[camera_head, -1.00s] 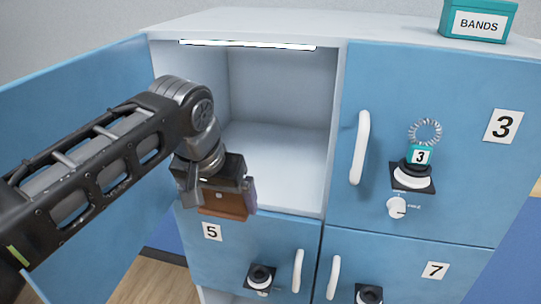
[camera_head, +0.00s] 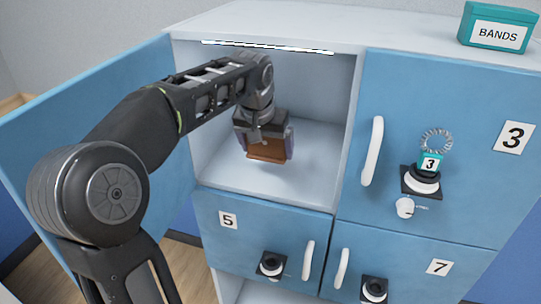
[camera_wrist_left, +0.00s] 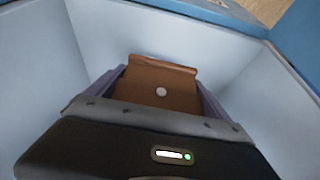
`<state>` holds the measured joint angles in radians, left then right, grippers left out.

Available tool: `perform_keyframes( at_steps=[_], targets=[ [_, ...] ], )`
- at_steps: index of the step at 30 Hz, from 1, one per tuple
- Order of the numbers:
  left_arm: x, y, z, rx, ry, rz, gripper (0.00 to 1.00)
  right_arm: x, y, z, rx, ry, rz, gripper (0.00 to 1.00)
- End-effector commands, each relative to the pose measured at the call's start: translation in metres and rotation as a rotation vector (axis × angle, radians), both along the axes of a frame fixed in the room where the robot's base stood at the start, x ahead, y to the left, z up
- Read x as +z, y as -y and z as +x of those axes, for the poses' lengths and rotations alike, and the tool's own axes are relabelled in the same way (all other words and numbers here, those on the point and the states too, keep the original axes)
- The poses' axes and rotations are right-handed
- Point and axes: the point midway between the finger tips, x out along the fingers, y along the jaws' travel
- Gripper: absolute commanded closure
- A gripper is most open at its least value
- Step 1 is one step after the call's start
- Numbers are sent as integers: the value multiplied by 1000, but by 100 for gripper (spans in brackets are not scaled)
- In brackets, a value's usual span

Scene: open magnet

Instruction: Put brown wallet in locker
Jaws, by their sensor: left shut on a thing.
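The brown wallet (camera_head: 268,151) is held between the fingers of my left gripper (camera_head: 266,148), inside the open upper-left locker (camera_head: 315,160). It is above the locker floor; whether it touches cannot be told. My right gripper is not seen.
The locker's blue door (camera_head: 80,110) stands open on the left, beside my arm. Closed doors numbered 3 (camera_head: 470,90), 5 (camera_head: 225,250) and 7 (camera_head: 470,265) have white handles and locks. A teal BANDS box (camera_head: 497,28) sits on top.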

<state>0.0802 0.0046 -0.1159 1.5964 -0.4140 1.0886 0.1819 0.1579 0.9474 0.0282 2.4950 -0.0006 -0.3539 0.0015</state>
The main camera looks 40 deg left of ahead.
Motion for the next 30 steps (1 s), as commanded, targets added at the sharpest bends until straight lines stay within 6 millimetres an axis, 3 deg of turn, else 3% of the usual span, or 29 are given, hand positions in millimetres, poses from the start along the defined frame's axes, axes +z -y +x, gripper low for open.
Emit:
perform_keyframes(
  at_steps=[3,9,21,30],
  targets=[
    [2,-8,23,0,-2,0,54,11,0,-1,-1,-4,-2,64],
    [-27,-7,19,0,0,0,54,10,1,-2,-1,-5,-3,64],
    [-33,-7,19,0,0,0,54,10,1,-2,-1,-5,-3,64],
    [-65,-9,24,0,-2,-1,54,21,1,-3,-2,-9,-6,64]
  ],
)
